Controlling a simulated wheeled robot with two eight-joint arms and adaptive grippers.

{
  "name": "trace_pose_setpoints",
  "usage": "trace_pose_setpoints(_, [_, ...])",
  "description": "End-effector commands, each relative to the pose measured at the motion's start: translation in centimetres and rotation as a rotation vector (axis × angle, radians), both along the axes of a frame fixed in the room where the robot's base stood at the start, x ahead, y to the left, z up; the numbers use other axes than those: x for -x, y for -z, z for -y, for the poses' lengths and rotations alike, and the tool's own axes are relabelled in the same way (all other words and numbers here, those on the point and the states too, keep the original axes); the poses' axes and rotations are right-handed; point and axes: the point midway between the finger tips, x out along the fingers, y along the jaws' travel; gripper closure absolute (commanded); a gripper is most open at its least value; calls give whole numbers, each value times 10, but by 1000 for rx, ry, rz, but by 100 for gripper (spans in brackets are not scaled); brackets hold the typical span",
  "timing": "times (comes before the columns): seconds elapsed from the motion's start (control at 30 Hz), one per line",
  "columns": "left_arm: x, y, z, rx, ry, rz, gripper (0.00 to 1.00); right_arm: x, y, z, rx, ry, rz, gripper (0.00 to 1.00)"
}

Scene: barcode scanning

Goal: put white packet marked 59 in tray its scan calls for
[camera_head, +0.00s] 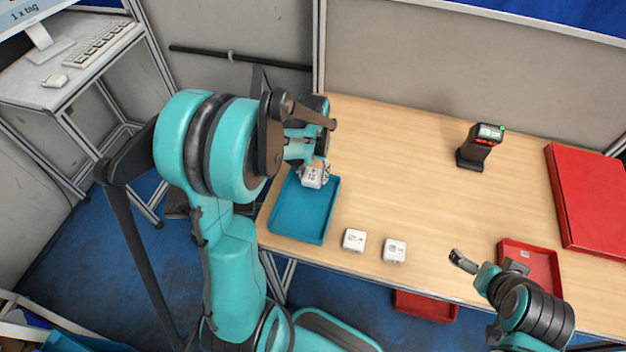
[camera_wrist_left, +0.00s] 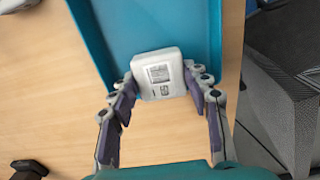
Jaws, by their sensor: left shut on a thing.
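My left gripper (camera_head: 317,178) is shut on a white packet (camera_head: 311,180), over the far end of the blue tray (camera_head: 290,235). In the left wrist view the fingers (camera_wrist_left: 163,78) grip the packet (camera_wrist_left: 175,58) by its sides; its top bears a printed label, too small to read. The blue tray (camera_wrist_left: 110,35) lies beneath it. Two more white packets, one (camera_head: 354,240) and another (camera_head: 394,250), lie on the table right of the blue tray. A red tray (camera_head: 545,255) is at the right. My right gripper (camera_head: 463,262) is near the table's front edge; its finger state is unclear.
A black scanner (camera_head: 480,146) with a lit display stands at the back right. A large red flat item (camera_head: 592,205) lies at the far right. The middle of the wooden table (camera_head: 410,170) is clear. A monitor and keyboard (camera_head: 97,45) sit on a side desk at the left.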

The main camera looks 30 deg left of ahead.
Motion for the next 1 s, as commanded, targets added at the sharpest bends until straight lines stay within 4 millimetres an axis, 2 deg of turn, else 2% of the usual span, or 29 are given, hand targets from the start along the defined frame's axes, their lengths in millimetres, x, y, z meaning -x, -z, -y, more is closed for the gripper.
trace_pose_setpoints(0.1, [-1,22,0,0,0,0,86,0,8,0,0,0,0,0])
trace_pose_setpoints(0.2, [0,32,0,0,0,0,86,0,11,0,0,0,0,0])
trace_pose_setpoints(0.57, [0,35,0,0,-1,0,86,0,14,0,0,0,0,0])
trace_pose_setpoints(0.6, [0,35,0,0,-1,0,45,0,13,0,0,0,0,0])
trace_pose_setpoints(0.67, [0,34,0,0,-1,0,32,0,13,0,0,0,0,0])
trace_pose_setpoints(1.0, [0,32,0,0,-1,0,32,0,10,0,0,0,0,0])
